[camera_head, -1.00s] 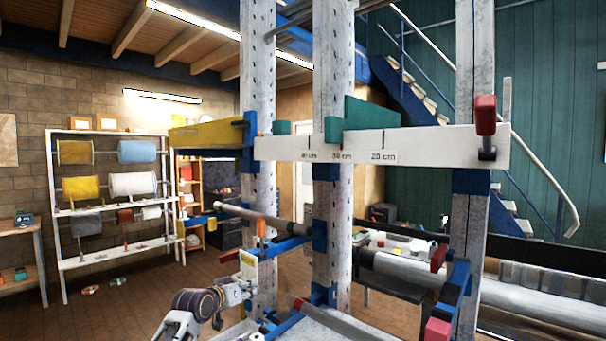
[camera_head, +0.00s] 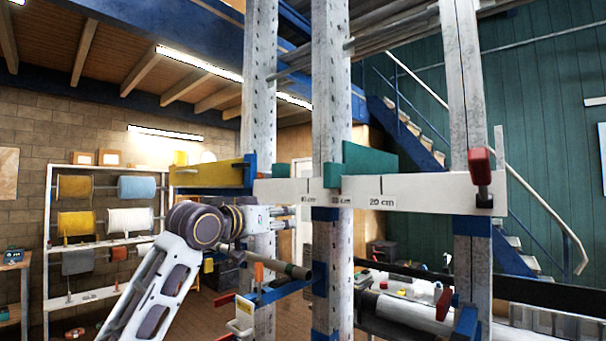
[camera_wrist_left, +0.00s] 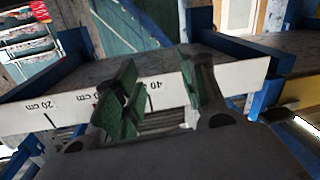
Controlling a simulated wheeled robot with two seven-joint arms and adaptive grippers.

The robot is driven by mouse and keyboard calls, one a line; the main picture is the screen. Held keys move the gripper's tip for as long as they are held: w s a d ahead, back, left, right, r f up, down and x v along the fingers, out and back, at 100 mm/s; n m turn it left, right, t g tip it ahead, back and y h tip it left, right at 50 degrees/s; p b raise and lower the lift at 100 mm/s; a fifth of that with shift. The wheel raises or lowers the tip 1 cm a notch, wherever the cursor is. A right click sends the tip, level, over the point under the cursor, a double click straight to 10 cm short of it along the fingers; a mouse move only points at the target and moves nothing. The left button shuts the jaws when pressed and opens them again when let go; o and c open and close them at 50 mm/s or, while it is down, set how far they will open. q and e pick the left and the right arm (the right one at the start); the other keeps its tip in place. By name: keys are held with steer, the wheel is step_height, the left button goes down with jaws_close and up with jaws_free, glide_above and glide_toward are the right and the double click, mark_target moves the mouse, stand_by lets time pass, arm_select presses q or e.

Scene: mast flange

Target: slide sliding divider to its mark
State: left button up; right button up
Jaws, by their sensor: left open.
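A green panel (camera_head: 370,160), which I take for the sliding divider, stands behind the white scale strip (camera_head: 430,188), right of the middle post in the head view. The strip carries marks from 20 cm on the right to 40 cm on the left; it also shows in the left wrist view (camera_wrist_left: 45,112). My left gripper (camera_wrist_left: 158,95) is open, its two fingers spread in front of the strip near the 40 cm mark. Green faces show at both fingers; I cannot tell whether these are pads or part of the divider. My right gripper is not in view.
Perforated posts (camera_head: 331,100) stand close around the strip. A red-handled clamp (camera_head: 480,165) is at the strip's right end. A yellow beam (camera_head: 210,175) lies left of it. A horizontal roller (camera_head: 270,262) and blue brackets are below.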

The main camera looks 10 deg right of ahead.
mark_target(326, 175)
arm_select(q)
steer(key=s+d+r+m+g+h, duration=0.1)
steer(key=s+d+r+m, duration=0.2)
steer(key=s+r, duration=0.7)
steer(key=shift+s+d+h, duration=0.2)
steer(key=shift+s+h, duration=0.2)
steer(key=shift+s, duration=0.45)
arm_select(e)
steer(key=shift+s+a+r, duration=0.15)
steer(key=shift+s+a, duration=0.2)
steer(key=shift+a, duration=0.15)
arm_select(q)
steer(key=shift+r, duration=0.1)
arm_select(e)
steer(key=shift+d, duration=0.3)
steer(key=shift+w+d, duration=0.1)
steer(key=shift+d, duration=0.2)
arm_select(q)
steer(key=shift+w, duration=0.1)
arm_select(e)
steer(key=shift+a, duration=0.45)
